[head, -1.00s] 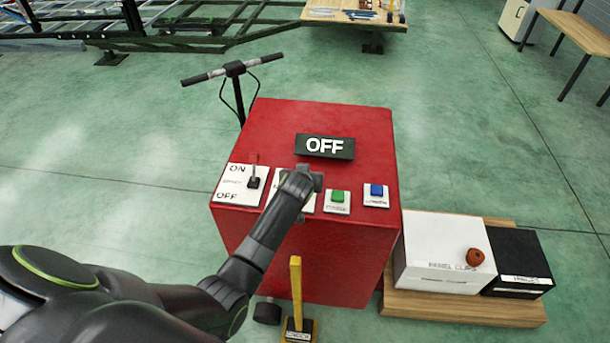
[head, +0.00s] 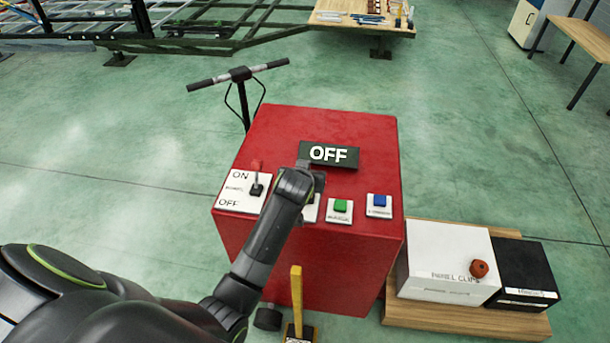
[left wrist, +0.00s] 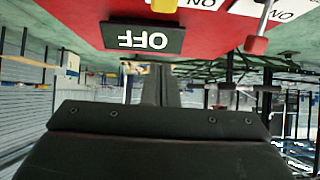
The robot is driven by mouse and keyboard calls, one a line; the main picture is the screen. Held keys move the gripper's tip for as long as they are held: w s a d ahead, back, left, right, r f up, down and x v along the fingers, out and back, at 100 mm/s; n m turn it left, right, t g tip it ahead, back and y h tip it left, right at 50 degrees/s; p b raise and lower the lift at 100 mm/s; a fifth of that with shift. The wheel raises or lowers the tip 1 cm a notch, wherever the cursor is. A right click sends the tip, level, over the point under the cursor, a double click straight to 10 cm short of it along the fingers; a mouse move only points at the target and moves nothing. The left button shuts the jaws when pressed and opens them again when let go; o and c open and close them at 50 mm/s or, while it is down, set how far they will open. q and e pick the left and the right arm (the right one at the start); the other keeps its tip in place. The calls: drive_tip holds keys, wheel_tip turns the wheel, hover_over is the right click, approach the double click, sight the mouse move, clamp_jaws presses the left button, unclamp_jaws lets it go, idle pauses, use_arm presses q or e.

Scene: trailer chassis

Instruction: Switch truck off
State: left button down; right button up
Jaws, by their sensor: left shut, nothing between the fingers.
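A red control box (head: 300,245) carries a dark display reading OFF (head: 329,155); the display is upside down in the left wrist view (left wrist: 144,38). A red-tipped lever switch (head: 257,188) stands on a white ON/OFF plate, its tip toward ON; it also shows in the left wrist view (left wrist: 258,42). A second white plate is mostly hidden by my left arm; a yellow knob (left wrist: 164,5) shows on a white plate in the wrist view. My left gripper (left wrist: 160,85) is shut and empty, above the panel below the display. My right gripper is out of view.
A green button (head: 341,206) and a blue button (head: 379,201) sit on the box's right side. A yellow upright lever (head: 296,290) stands in front. White (head: 445,262) and black (head: 525,272) boxes lie on a pallet at right. A handlebar (head: 240,74) rises behind.

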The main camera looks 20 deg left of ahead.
use_arm(q)
drive_tip(key=shift+v, duration=1.1)
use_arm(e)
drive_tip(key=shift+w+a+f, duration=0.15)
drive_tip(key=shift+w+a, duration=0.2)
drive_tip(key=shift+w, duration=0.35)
use_arm(q)
drive_tip(key=shift+w, duration=0.1)
